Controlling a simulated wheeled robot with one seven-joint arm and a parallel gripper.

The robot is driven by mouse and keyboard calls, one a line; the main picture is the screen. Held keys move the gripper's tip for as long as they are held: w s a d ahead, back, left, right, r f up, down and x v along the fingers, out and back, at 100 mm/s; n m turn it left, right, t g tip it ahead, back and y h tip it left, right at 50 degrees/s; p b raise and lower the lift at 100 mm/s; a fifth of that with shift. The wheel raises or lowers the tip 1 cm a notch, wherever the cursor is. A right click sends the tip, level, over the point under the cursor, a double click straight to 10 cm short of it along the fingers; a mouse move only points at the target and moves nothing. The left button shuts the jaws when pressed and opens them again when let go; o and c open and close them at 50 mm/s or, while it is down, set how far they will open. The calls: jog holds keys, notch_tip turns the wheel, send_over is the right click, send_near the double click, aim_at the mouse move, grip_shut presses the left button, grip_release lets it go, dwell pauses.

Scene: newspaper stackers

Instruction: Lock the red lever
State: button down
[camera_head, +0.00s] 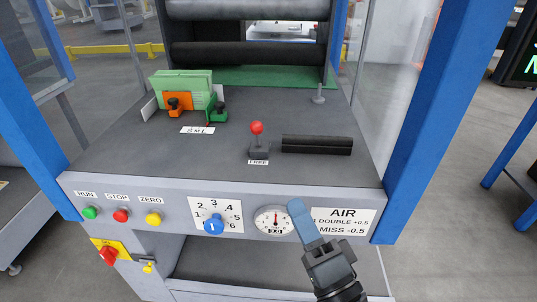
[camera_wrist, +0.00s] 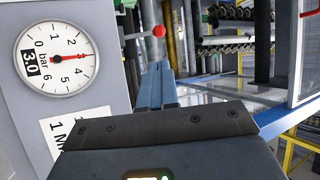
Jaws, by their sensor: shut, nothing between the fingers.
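The red lever (camera_head: 257,128) has a red ball knob on a short stem. It stands nearly upright on a dark base on the grey machine deck, with a label reading "FREE" (camera_head: 258,162) in front. Its red ball also shows in the wrist view (camera_wrist: 159,31), beyond my fingertips. My gripper (camera_head: 296,205) has blue fingers pressed together and empty. It is at the front panel's edge, in front of and to the right of the lever, not touching it. In the wrist view the shut fingers (camera_wrist: 158,72) point towards the ball.
A black bar (camera_head: 317,145) lies right of the lever. Green and orange guides (camera_head: 185,92) stand to the left. The front panel carries a pressure gauge (camera_head: 274,220), a blue dial (camera_head: 214,224) and several buttons. Blue posts (camera_head: 440,110) flank the deck; rollers (camera_head: 245,53) are behind.

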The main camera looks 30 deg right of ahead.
jog(key=shift+w+m, duration=0.3)
jog(key=shift+w, duration=0.05)
jog(key=p, duration=0.2)
send_near(259, 131)
jog(key=x, duration=0.5)
jog(key=shift+w+f, duration=0.1)
jog(key=shift+w, duration=0.05)
jog(key=shift+x, duration=0.85)
jog(key=shift+p, duration=0.75)
